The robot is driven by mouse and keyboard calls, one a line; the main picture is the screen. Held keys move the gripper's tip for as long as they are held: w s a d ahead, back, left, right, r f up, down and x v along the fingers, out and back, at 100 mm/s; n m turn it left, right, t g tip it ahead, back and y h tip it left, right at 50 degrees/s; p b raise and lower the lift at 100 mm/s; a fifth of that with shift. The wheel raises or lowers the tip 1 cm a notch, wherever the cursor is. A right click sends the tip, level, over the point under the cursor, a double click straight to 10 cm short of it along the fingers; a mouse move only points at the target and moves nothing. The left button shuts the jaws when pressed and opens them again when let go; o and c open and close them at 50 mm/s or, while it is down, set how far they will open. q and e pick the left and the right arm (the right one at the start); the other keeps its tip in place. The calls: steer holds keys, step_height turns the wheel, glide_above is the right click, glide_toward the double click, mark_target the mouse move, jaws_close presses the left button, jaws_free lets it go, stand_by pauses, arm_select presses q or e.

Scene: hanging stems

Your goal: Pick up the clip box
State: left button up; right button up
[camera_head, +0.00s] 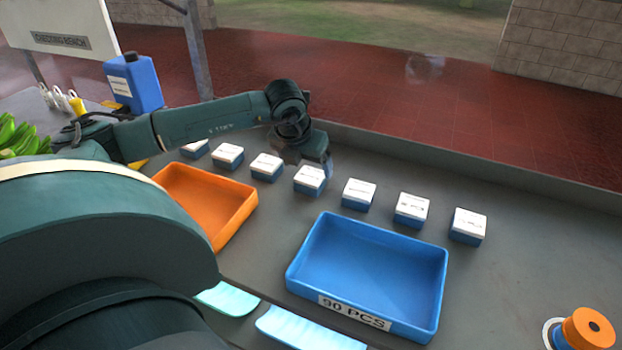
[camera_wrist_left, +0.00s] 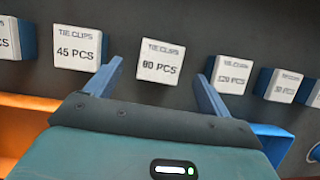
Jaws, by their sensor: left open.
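Several small blue clip boxes with white labelled tops stand in a row on the grey table. In the left wrist view, one clip box (camera_wrist_left: 160,62), whose label reads 80 or 90 PCS, lies between the fingertips in the picture. My left gripper (camera_wrist_left: 158,70) is open and empty, with a finger on each side of that box. In the head view my left gripper (camera_head: 318,168) is just above and beside a clip box (camera_head: 309,180) near the row's middle. I cannot tell how far the fingers are above it. My right gripper is out of view.
A blue tray (camera_head: 320,258) marked 90 PCS stands in front of the row. An orange tray (camera_head: 247,213) is to its left. Neighbouring boxes read 45 PCS (camera_wrist_left: 78,50) and 120 PCS (camera_wrist_left: 232,74). An orange spool (camera_head: 588,328) stands at right. A blue jug (camera_head: 143,85) is at back left.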

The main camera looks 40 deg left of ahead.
mark_target(310, 175)
arm_select(q)
steer(key=p+x, duration=0.1)
steer(key=x, duration=0.4)
steer(key=shift+f+p, duration=0.3)
steer(key=shift+f, duration=0.05)
steer(key=shift+c, duration=0.2)
steer(key=c, duration=1)
